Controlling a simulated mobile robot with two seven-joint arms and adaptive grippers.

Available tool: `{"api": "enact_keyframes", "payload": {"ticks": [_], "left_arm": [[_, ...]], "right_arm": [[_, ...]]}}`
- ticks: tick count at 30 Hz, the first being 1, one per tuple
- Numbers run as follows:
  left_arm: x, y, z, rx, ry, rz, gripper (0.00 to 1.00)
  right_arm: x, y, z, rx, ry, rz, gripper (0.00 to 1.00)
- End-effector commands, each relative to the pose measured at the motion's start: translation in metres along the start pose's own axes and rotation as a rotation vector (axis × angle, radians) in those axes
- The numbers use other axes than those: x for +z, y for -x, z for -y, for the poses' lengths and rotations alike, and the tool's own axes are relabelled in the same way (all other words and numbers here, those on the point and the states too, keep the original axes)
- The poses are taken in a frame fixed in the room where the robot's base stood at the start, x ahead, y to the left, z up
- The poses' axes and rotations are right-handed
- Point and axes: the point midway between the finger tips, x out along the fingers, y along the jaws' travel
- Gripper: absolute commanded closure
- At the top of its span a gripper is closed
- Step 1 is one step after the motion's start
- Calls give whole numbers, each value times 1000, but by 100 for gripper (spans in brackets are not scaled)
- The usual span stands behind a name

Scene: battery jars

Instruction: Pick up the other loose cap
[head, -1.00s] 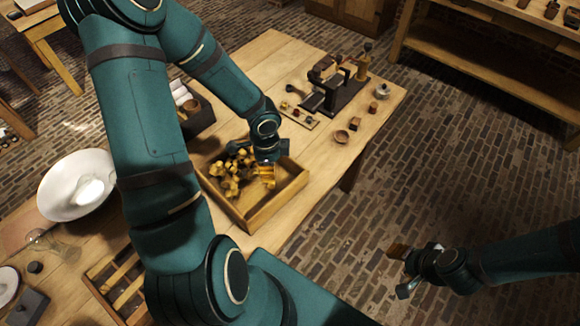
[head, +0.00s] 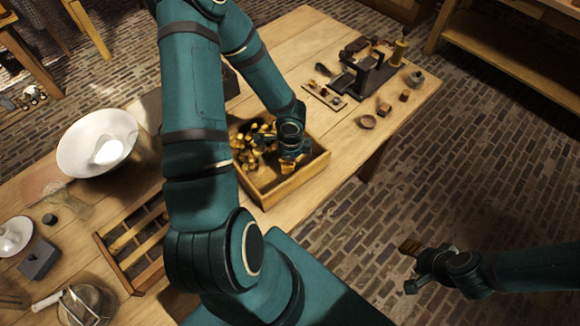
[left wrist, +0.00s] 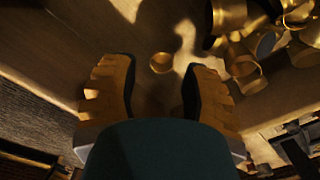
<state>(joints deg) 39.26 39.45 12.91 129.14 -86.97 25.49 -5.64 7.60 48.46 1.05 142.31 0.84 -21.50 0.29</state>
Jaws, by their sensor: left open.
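My left gripper (head: 288,168) is inside the wooden tray (head: 268,203), right of a pile of brass caps and fittings (head: 247,148). In the left wrist view the left gripper (left wrist: 158,85) is open, its ridged tan fingers apart. A small round brass cap (left wrist: 161,62) lies alone on the tray floor, just beyond the fingertips and between their lines. The brass pile (left wrist: 260,45) is to its right. The arm hides this cap in the head view. My right gripper (head: 412,248) is over the brick floor at lower right; its jaws are too small to judge.
A dark fixture (head: 370,72) and a small plate of parts (head: 324,95) stand behind the tray. A slotted wooden rack (head: 135,245) and a white dish (head: 98,142) are at left.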

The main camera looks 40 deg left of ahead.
Motion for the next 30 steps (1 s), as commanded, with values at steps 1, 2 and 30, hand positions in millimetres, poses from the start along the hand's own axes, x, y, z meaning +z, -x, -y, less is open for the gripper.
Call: {"api": "enact_keyframes", "payload": {"ticks": [1,2,30], "left_arm": [[0,-11,-1,4,1,0,54],[0,-15,0,3,1,0,54],[0,-27,0,-1,1,0,92]], "right_arm": [[0,-4,-1,1,0,0,53],[1,-5,-2,1,0,0,53],[1,-7,-2,1,1,0,53]]}}
